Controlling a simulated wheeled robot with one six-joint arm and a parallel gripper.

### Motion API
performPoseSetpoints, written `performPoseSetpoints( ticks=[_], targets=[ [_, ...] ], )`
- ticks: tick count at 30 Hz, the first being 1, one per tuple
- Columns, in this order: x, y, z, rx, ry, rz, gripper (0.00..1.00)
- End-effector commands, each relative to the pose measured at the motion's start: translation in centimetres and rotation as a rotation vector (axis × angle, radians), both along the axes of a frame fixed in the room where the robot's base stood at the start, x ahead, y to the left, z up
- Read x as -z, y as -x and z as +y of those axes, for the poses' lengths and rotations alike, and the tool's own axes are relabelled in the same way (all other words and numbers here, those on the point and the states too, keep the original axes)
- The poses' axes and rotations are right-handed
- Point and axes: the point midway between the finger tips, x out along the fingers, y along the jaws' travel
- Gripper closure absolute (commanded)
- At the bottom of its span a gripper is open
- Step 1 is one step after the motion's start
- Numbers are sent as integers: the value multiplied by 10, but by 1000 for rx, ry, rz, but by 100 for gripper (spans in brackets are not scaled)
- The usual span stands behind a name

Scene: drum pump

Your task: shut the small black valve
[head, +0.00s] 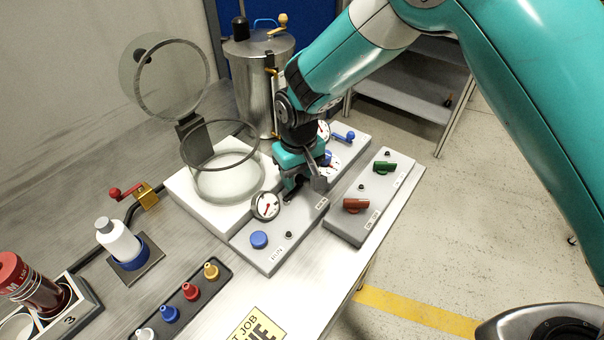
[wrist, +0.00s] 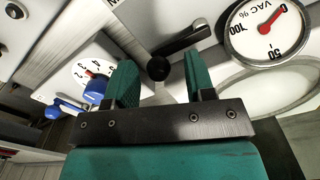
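The small black valve (wrist: 184,38) shows in the wrist view as a short black lever on a grey panel, just beyond my fingertips. A round black knob (wrist: 158,67) shows between the fingers; I cannot tell whether it belongs to the valve. My gripper (wrist: 159,68) is open, its two teal fingers apart on either side of the knob, with no clear contact. In the head view my gripper (head: 302,188) points down over the long grey panel (head: 278,254), between the vacuum gauge and the blue-knobbed dial, and hides the valve there.
The vacuum gauge (head: 266,205) stands close left of my gripper; the blue-knobbed dial (head: 329,160) is just beyond it. A glass cylinder (head: 224,172) is to the left, its lid raised. A second panel with red (head: 355,204) and green handles lies right. A steel drum (head: 250,75) stands behind.

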Motion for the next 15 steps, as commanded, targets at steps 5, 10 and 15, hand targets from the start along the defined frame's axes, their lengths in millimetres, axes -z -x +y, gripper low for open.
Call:
performPoseSetpoints(
  ticks=[5,10,15],
  targets=[
    [-5,0,0,1,0,0,50],
    [-33,-1,0,1,-3,-4,50],
    [-76,0,0,1,-3,-5,50]
  ],
)
